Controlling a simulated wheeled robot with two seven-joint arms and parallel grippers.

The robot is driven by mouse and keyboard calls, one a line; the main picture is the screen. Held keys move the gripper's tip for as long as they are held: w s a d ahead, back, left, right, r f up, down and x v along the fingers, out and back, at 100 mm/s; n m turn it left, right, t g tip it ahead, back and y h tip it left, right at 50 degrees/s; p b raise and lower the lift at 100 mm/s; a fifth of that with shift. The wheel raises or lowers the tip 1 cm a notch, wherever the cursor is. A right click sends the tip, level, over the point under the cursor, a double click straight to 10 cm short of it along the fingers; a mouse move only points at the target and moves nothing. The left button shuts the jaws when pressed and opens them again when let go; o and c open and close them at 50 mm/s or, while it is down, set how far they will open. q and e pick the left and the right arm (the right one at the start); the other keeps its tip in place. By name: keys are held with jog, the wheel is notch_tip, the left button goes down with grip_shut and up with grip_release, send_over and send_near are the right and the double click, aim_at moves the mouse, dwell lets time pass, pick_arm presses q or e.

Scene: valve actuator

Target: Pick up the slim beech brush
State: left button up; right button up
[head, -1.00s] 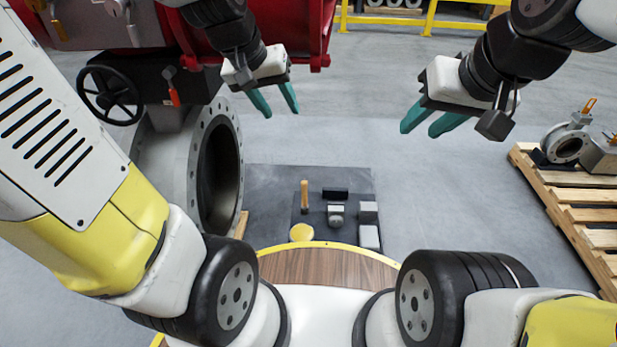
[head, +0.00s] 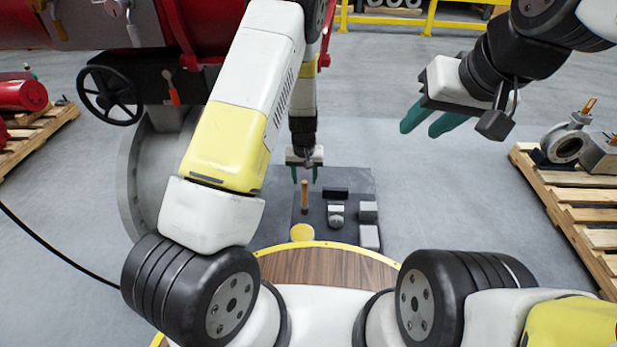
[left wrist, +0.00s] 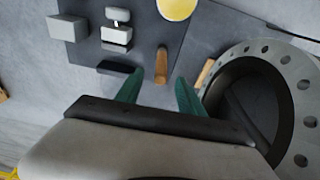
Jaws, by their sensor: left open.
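The slim beech brush (head: 304,197) shows as a slim wooden piece at the left of a dark mat (head: 360,190) on the floor. It also shows in the left wrist view (left wrist: 161,66), just beyond and between the fingertips. My left gripper (head: 304,178) is open and empty, its green fingers pointing down at the brush's far end in the head view. In the left wrist view my left gripper (left wrist: 157,85) has its fingers spread, with no visible contact. My right gripper (head: 420,130) is open and empty, held up at the right.
On the mat are a black block (head: 335,193), a grey fitting (head: 336,215), grey blocks (head: 368,211) and a yellow disc (head: 302,233). A large flanged pipe (left wrist: 295,110) stands close by the left gripper. A pallet (head: 575,205) with valve parts lies at the right.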

aim_at(304, 190)
pick_arm(q)
jog(key=f, duration=0.5)
jog(key=w+f, duration=0.1)
jog(key=f, duration=0.1)
jog(key=shift+a+f, duration=0.15)
jog(key=shift+c, duration=0.3)
grip_shut()
